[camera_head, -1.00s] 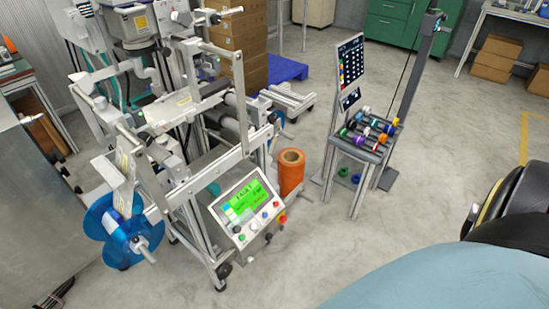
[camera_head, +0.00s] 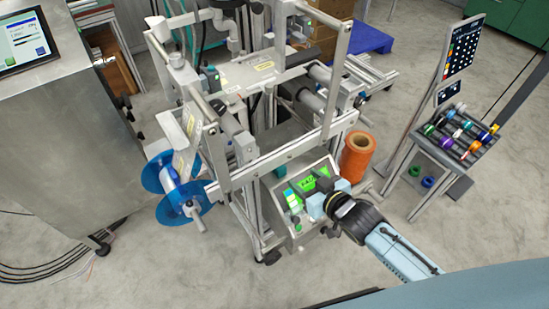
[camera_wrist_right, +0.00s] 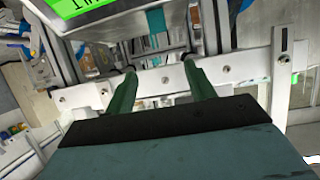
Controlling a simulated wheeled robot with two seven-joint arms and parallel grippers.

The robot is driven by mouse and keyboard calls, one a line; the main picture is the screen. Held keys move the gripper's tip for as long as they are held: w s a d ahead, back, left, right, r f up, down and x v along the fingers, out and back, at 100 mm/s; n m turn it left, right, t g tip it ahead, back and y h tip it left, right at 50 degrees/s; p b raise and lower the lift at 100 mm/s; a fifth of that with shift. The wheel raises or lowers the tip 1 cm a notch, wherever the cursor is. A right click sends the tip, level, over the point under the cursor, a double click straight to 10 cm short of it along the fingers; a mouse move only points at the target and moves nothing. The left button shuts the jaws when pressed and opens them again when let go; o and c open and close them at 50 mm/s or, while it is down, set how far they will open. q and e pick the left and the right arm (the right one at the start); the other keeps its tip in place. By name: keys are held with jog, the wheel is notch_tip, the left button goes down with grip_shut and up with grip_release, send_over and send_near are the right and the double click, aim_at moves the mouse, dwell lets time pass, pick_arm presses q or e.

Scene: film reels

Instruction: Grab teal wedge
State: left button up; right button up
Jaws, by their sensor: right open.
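A small teal piece, which looks like the teal wedge (camera_head: 284,172), shows in the head view on the machine just behind the control panel. It also shows in the right wrist view (camera_wrist_right: 156,21) near the top, partly cut by the panel's edge; its full shape cannot be seen. My right gripper (camera_head: 322,192) is in front of the control panel and covers part of it. In the right wrist view its two green-looking fingers (camera_wrist_right: 160,68) are apart with nothing between them. The teal piece is beyond the fingertips, not touching them. My left gripper is not in view.
The control panel (camera_head: 300,232) with its green screen is close to my right gripper. Metal frame bars (camera_head: 262,165) surround the teal piece. A blue reel (camera_head: 184,214) is at left, an orange roll (camera_head: 357,154) at right. A rack of colourful spools (camera_head: 460,133) stands farther right.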

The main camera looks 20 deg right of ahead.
aim_at(283, 170)
jog(key=w+f+b, duration=0.1)
jog(key=w+f, duration=0.1)
jog(key=w+a+f+b, duration=0.1)
jog(key=w+f+b, duration=0.1)
jog(key=w, duration=0.1)
jog(key=w+a+f+b, duration=0.1)
jog(key=w+f, duration=0.1)
jog(key=shift+w+f+b, duration=0.1)
jog(key=shift+w+b, duration=0.15)
jog(key=shift+b, duration=0.15)
jog(key=shift+b+x, duration=0.35)
jog(key=shift+x, duration=0.4)
jog(key=x, duration=0.1)
jog(key=b+x, duration=0.1)
jog(key=x, duration=0.1)
jog(key=shift+w+a+f+b, duration=0.1)
jog(key=shift+a+f+b, duration=0.05)
jog(key=shift+a+b, duration=0.2)
jog(key=shift+w+a+f, duration=0.15)
jog(key=shift+w, duration=0.25)
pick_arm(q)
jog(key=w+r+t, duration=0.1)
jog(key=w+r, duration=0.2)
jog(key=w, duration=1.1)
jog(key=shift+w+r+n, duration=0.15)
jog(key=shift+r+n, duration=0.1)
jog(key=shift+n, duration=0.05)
pick_arm(e)
jog(key=c, duration=1)
